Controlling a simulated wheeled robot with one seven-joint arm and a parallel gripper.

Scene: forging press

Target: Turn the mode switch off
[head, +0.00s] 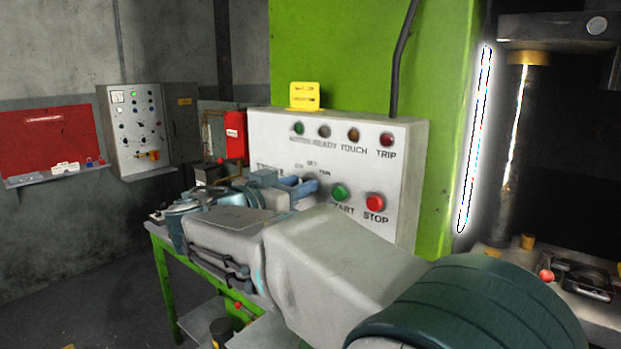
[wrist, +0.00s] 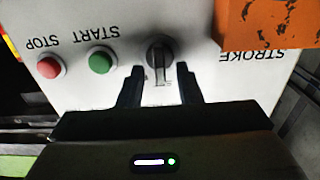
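The mode switch (wrist: 159,53) is a dark round knob with a raised grip bar on the pale control panel (head: 258,126). The wrist view shows it upside down, its bar running roughly up and down in the picture. My gripper (wrist: 160,69) is open, with one dark finger on each side of the knob and a visible gap to each. In the head view my gripper (head: 300,187) is at the panel face below the OFF, SET and RUN lettering and hides the knob. Whether the fingertips reach past the knob's face is unclear.
The green START button (head: 339,192) and red STOP button (head: 375,202) sit close to the right of my gripper. An orange part (wrist: 270,25) juts in by the STROKE lettering. A green bench (head: 167,285) stands below; a green press column (head: 450,120) rises behind.

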